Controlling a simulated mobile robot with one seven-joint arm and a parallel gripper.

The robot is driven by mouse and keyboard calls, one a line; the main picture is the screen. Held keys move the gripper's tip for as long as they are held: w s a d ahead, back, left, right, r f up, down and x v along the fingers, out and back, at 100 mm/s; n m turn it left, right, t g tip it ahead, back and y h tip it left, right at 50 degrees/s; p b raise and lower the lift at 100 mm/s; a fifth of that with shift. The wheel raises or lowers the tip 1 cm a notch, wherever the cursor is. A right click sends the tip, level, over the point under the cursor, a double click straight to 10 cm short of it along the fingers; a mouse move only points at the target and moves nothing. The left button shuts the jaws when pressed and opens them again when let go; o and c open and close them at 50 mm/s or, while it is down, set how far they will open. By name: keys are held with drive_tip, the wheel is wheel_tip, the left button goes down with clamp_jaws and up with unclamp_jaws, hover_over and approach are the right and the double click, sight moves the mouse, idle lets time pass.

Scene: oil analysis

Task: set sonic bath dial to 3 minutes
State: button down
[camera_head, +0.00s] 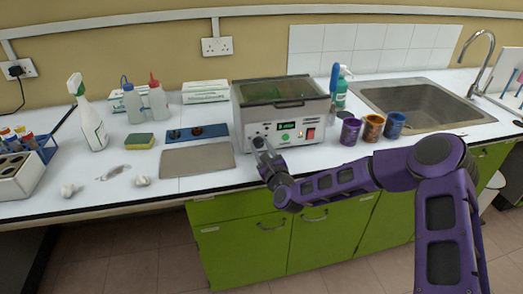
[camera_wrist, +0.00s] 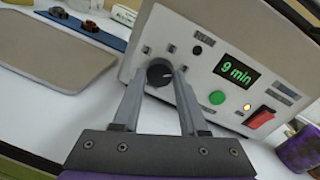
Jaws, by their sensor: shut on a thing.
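The sonic bath (camera_head: 285,112) is a white box with a green-tinted top on the counter in the head view. Its front panel fills much of the wrist view, where the green display (camera_wrist: 240,73) reads "9 min". The black dial (camera_wrist: 159,73) is on the left of the panel, between the fingertips of my gripper (camera_wrist: 160,80). The fingers are closed around the dial's sides. In the head view my gripper (camera_head: 262,147) reaches the panel's lower left, and the dial is hidden there.
A green button (camera_wrist: 217,97) and red switch (camera_wrist: 260,117) sit right of the dial. Several cans (camera_head: 373,128) stand right of the bath, before the sink (camera_head: 425,105). A grey mat (camera_head: 198,160) lies to its left. Spray bottle (camera_head: 88,117) and sponge (camera_head: 139,141) are farther left.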

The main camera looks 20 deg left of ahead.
drive_tip(key=n+b, duration=0.4)
drive_tip(key=n, duration=0.1)
drive_tip(key=shift+f+n+g, duration=0.1)
drive_tip(key=shift+n+g, duration=0.2)
drive_tip(key=shift+n, duration=0.1)
drive_tip(key=n+h+b, duration=0.1)
drive_tip(key=n+b, duration=0.2)
drive_tip(key=n, duration=0.2)
drive_tip(key=shift+a+b, duration=0.1)
drive_tip(key=shift+b, duration=0.2)
drive_tip(key=n, duration=0.5)
drive_tip(key=shift+s+r+h+b, duration=0.1)
drive_tip(key=shift+r+h+b, duration=0.15)
drive_tip(key=shift+h+b, duration=0.1)
drive_tip(key=n, duration=0.2)
drive_tip(key=n+t, duration=0.1)
drive_tip(key=n, duration=0.2)
drive_tip(key=shift+n+h, duration=0.25)
drive_tip(key=shift+n, duration=0.05)
drive_tip(key=shift+c, duration=2.2)
unclamp_jaws()
